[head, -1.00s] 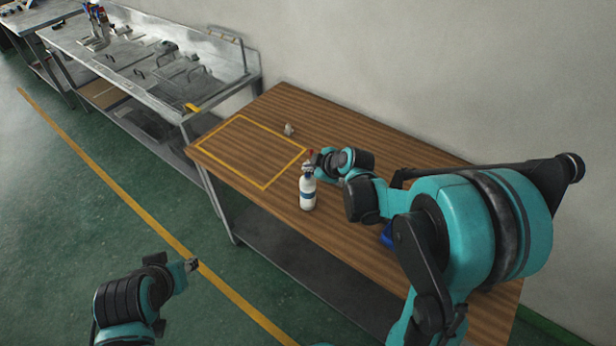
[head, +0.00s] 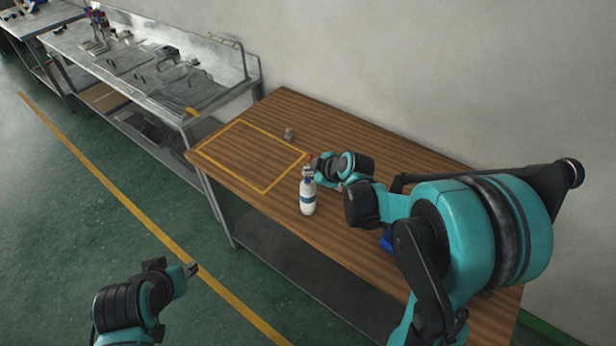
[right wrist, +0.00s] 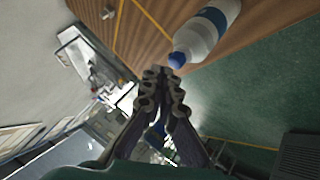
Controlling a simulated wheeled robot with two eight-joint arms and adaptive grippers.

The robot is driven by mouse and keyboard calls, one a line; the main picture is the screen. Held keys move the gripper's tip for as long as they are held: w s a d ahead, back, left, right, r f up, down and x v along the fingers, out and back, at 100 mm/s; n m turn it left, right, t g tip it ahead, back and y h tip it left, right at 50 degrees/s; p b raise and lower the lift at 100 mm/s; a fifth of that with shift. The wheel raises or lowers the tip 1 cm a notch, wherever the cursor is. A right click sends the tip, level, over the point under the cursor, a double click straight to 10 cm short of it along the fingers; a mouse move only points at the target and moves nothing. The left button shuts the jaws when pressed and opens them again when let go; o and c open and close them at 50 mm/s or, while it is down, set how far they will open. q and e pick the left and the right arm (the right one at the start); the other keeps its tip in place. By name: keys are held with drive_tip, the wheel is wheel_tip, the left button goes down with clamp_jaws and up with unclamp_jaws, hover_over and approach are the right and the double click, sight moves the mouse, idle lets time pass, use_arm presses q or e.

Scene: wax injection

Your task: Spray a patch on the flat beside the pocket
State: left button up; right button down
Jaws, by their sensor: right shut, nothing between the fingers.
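A white spray bottle with a blue band (head: 307,197) stands upright on the wooden table near its front edge. It also shows in the right wrist view (right wrist: 208,32), with a blue top facing the fingers. My right gripper (head: 313,168) is at the bottle's top in the head view; its fingers are shut and empty in the right wrist view (right wrist: 158,75). Whether they touch the bottle is unclear. A small grey block (head: 289,133) sits by the yellow outline's far right corner. No pocket or sprayed patch can be made out. My left gripper (head: 191,268) hangs over the floor, its fingers too small to judge.
The wooden table (head: 260,117) has a yellow taped rectangle (head: 240,122), empty inside. A blue object (head: 386,240) lies partly hidden behind my right arm. A metal workbench (head: 120,80) stands at the back left. The wall closes off the far side.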

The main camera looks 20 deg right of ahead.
sight(309, 180)
idle(0.3)
drive_tip(key=shift+f+b, duration=0.45)
drive_tip(key=shift+b, duration=0.05)
drive_tip(key=shift+f, duration=0.1)
idle(0.3)
drive_tip(key=shift+r+p, duration=0.35)
drive_tip(key=shift+r, duration=0.25)
wheel_tip(309, 180, up, 6)
drive_tip(key=p, duration=0.4)
drive_tip(key=shift+p, duration=0.35)
drive_tip(key=shift+s, duration=0.1)
